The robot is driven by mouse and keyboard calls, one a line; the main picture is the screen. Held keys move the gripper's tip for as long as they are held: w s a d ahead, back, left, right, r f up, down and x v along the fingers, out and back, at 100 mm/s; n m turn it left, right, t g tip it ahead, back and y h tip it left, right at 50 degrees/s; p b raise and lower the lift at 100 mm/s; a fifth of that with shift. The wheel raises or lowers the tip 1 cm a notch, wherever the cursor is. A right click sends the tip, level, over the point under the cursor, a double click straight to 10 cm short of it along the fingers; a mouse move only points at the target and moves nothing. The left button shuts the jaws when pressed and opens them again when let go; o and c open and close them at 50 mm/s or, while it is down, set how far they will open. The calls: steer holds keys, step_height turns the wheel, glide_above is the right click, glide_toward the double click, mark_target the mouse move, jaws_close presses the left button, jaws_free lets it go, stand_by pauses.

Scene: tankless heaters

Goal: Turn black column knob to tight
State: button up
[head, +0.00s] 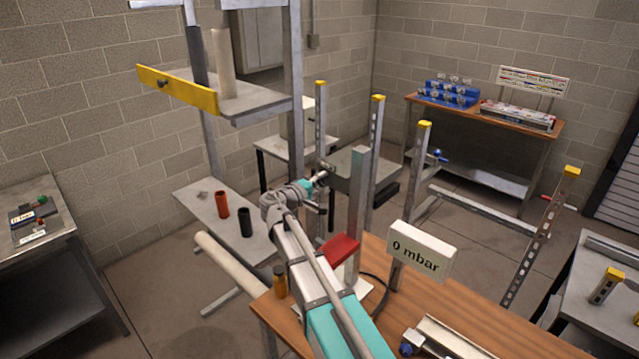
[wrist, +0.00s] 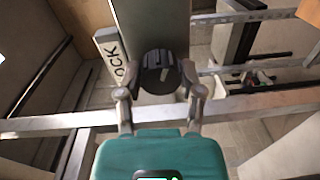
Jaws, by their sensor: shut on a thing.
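The black column knob (wrist: 158,75) shows in the wrist view on the front of a grey metal column (wrist: 150,20). My gripper (wrist: 160,92) has one finger on each side of the knob and is shut on it. The knob's marker is too small to read. In the head view my gripper (head: 322,178) reaches the grey fixture (head: 362,170) beyond the wooden bench. The knob is too small to make out clearly there.
A "0 mbar" display (head: 421,250) stands over the wooden bench (head: 470,300). Upright metal posts (head: 375,150) with yellow caps stand close to my arm. A low shelf (head: 225,240) holds a red cylinder (head: 222,204) and a black cylinder (head: 245,222). Open floor lies at the left.

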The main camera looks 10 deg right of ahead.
steer(key=shift+s+d, duration=0.1)
stand_by(0.3)
steer(key=o, duration=1.1)
steer(key=shift+o, duration=0.3)
steer(key=shift+f, duration=0.1)
